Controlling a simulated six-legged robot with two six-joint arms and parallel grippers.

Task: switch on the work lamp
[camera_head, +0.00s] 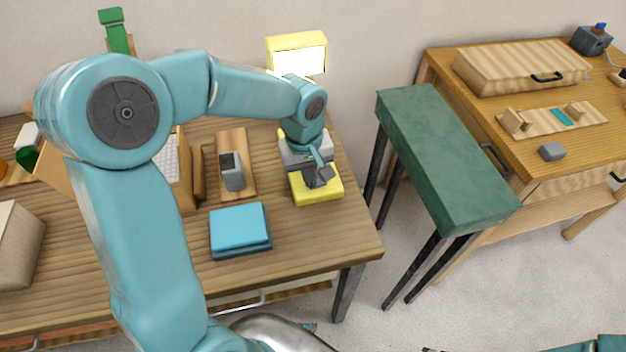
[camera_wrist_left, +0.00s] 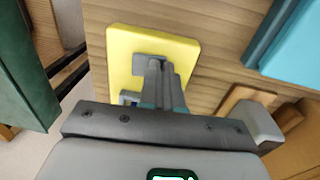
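The work lamp has a yellow head (camera_head: 297,42) with a bright white, glowing face at the back of the left table. Its yellow base (camera_head: 327,190) lies on the table's right part and also shows in the left wrist view (camera_wrist_left: 121,55). My left gripper (camera_head: 319,180) points down at the base, its fingertips over or on its top; contact is not clear. In the left wrist view my left gripper's fingers (camera_wrist_left: 156,66) are together with nothing seen between them. My right gripper is not in view.
A blue box or book stack (camera_head: 238,227) lies left of the base. A grey block on a wooden board (camera_head: 240,143) stands behind it. A green-topped stand (camera_head: 445,155) is to the right, before a wooden desk (camera_head: 535,130). The table's front right corner is clear.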

